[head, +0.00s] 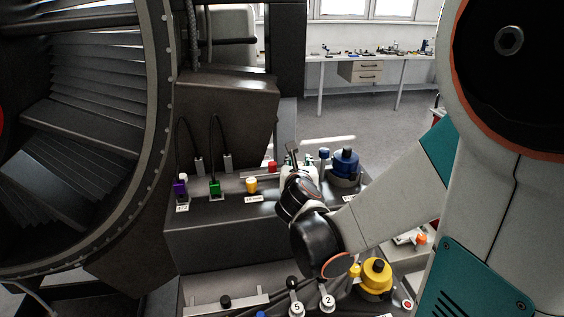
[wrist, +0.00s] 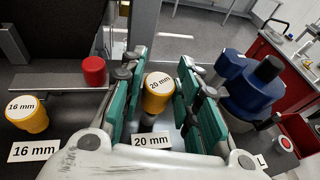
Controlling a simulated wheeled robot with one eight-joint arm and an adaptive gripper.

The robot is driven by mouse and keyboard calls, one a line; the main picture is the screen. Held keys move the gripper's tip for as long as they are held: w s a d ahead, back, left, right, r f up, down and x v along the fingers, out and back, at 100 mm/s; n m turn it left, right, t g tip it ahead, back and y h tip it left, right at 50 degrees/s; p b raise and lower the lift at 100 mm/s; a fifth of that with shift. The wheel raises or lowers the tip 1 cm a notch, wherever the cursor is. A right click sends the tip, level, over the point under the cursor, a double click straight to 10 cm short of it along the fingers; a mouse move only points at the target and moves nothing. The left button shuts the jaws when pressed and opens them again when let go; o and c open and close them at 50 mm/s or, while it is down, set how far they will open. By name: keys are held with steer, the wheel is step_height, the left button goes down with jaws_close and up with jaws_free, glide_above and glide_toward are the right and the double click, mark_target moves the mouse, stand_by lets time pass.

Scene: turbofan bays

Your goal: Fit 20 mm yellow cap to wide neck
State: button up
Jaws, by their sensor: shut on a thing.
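The yellow cap (wrist: 157,92) has a white top marked 20 mm and sits between the green finger pads of my gripper (wrist: 162,78) in the wrist view. My gripper is shut on it. A grey shape shows under the cap, above a "20 mm" label (wrist: 151,140); I cannot tell whether the cap touches a neck there. In the head view my gripper (head: 292,166) is over the dark bench, and the held cap is hidden. Another yellow cap (wrist: 27,114), marked 16 mm, stands to the left by its own label; it also shows in the head view (head: 252,184).
A red cap (wrist: 94,70) stands left of my fingers. A large blue fitting (wrist: 250,90) stands close on the right. Purple (head: 180,187) and green (head: 214,187) connectors stand on the bench's left. A large yellow cap (head: 376,275) is below my arm.

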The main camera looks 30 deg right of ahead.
mark_target(299, 164)
steer(key=shift+f+b, duration=0.5)
steer(key=shift+b, duration=0.15)
stand_by(0.4)
steer(key=shift+r, duration=0.15)
steer(key=shift+r+p, duration=2.5)
steer(key=shift+r, duration=0.45)
steer(key=shift+f, duration=0.1)
